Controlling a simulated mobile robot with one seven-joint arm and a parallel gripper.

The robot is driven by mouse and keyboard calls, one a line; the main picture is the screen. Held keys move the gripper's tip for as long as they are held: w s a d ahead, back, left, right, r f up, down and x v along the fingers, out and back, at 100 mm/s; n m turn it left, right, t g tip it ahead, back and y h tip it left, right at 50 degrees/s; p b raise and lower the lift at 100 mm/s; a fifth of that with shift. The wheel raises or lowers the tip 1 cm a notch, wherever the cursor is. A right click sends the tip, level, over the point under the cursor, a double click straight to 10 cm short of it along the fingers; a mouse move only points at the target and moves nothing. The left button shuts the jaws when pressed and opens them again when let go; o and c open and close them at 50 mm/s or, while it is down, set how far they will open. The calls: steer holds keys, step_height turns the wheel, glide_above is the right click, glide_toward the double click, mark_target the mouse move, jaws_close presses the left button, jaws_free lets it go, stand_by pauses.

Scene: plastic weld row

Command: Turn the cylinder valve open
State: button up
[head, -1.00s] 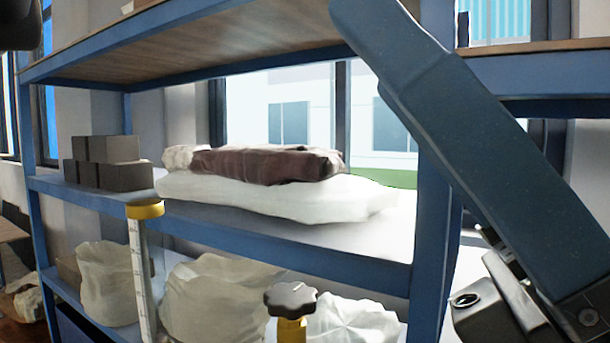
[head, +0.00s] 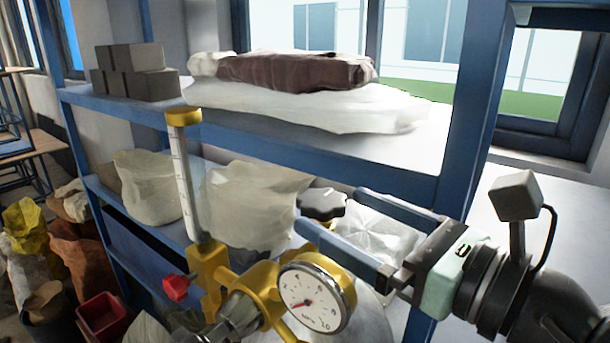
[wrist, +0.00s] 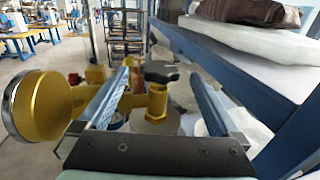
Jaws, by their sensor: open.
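The valve handwheel, a black lobed knob (head: 322,204), tops a yellow brass valve in the head view. In the wrist view the knob (wrist: 161,72) sits on its brass stem (wrist: 157,103), in the gap between my fingertips. My gripper (head: 330,209) reaches in from the right, open, with one finger on each side of the knob. In the wrist view the fingers of my gripper (wrist: 161,76) show gaps to the knob; whether either touches it I cannot tell. A round pressure gauge (head: 315,300) is on the brass regulator below. The cylinder body is mostly hidden.
A clear flow tube with a yellow cap (head: 184,117) rises left of the knob, above a red knob (head: 177,287). A blue shelf (head: 270,142) with sacks and grey blocks (head: 137,72) stands close behind. Sacks and a red bin (head: 102,314) are on the lower left.

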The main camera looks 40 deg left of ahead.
mark_target(304, 192)
steer(key=a, duration=0.2)
steer(key=a+p, duration=0.1)
steer(key=a, duration=0.1)
steer(key=a+p, duration=0.1)
steer(key=shift+w+a+r, duration=0.15)
steer(key=shift+w+a, duration=0.2)
steer(key=shift+a, duration=0.05)
steer(key=shift+w+a, duration=0.1)
steer(key=shift+a, duration=0.35)
steer(key=c, duration=1.4)
steer(key=shift+o, duration=0.2)
steer(key=shift+f, duration=0.2)
